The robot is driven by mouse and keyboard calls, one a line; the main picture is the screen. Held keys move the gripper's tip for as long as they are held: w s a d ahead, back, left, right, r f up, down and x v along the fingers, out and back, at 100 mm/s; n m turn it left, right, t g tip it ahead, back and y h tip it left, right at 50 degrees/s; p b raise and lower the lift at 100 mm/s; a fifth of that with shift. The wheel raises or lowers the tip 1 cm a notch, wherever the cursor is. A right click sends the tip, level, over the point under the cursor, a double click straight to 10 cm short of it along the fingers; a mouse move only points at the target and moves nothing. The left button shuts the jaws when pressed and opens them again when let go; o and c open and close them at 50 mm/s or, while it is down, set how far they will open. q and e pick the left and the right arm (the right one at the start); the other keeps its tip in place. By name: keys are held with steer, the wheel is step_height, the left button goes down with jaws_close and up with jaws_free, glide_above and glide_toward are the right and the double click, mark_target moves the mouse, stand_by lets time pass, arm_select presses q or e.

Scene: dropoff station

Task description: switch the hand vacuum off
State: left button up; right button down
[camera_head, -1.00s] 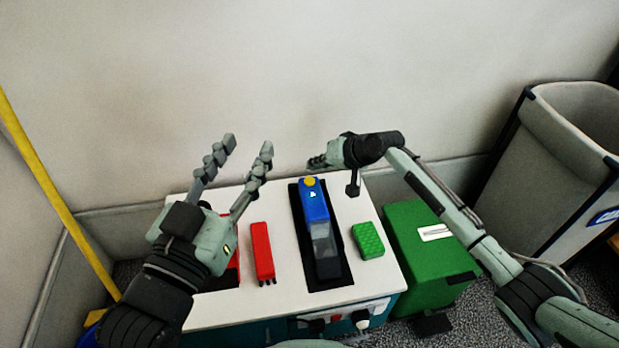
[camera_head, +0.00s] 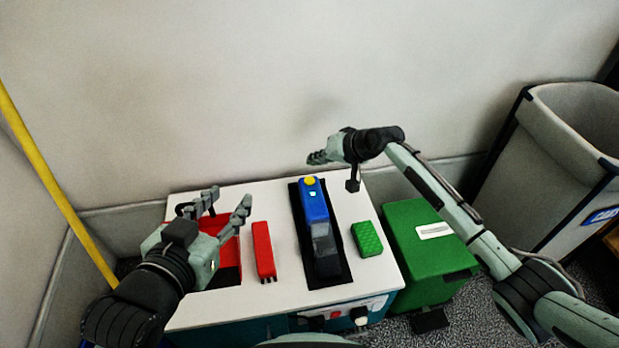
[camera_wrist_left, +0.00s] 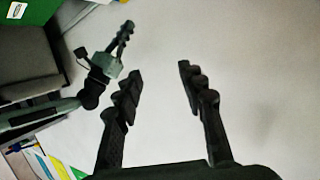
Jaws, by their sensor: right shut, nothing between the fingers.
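The hand vacuum (camera_head: 315,215) is blue with a clear grey front part and a yellow button (camera_head: 310,181) at its far end. It lies on a black mat (camera_head: 337,272) on the white table top. My left gripper (camera_head: 226,198) is open and empty, left of the vacuum and over the red box area. Its spread fingers also show in the left wrist view (camera_wrist_left: 160,85). My right gripper (camera_head: 318,158) is shut and empty, just beyond the yellow button and seemingly above it. It also shows in the left wrist view (camera_wrist_left: 125,32).
A red box (camera_head: 228,262), a red brush-like block (camera_head: 264,250) and a green sponge (camera_head: 367,239) lie on the white table (camera_head: 205,311). A green box (camera_head: 427,250) stands to the right, with a grey bin (camera_head: 545,160) beyond it. A wall is behind.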

arm_select(q)
steer(key=s+a+f+g+y+p, duration=0.1)
steer(key=s+a+f+g, duration=0.1)
steer(key=a+f, duration=0.1)
steer(key=shift+s+a+f+g+y, duration=0.2)
steer(key=shift+a+f+g+y, duration=0.15)
steer(key=shift+f, duration=0.45)
arm_select(e)
steer(key=shift+r, duration=0.5)
